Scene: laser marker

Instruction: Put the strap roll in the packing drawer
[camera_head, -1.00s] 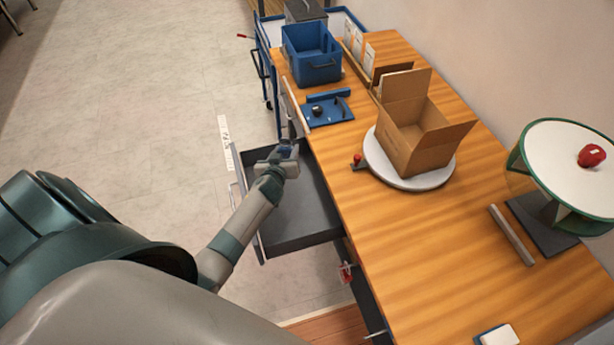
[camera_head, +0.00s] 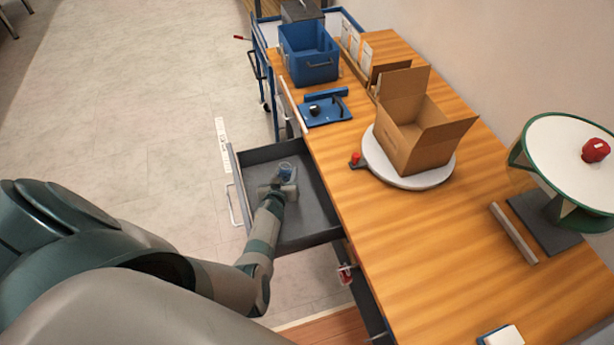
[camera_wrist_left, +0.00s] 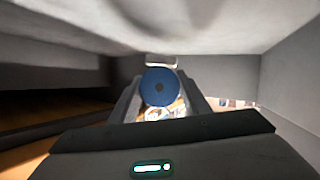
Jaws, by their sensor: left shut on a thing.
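The strap roll is a small blue disc with a dark centre; it shows in the left wrist view (camera_wrist_left: 160,87) and as a small blue piece in the head view (camera_head: 285,170). My left gripper (camera_head: 285,176) is shut on it, with a finger on each side in the left wrist view. The packing drawer (camera_head: 310,222) is a dark grey open drawer pulled out from the table's left side. The gripper and roll are over or inside the drawer, towards its far end. I cannot tell whether the roll touches the drawer floor. My right gripper is not in view.
An open cardboard box (camera_head: 419,148) stands on a white turntable (camera_head: 382,172). A blue crate (camera_head: 309,66) and a blue plate with a dark tool (camera_head: 322,111) are at the table's far end. A strap dispenser with a white disc (camera_head: 565,150) stands at the right.

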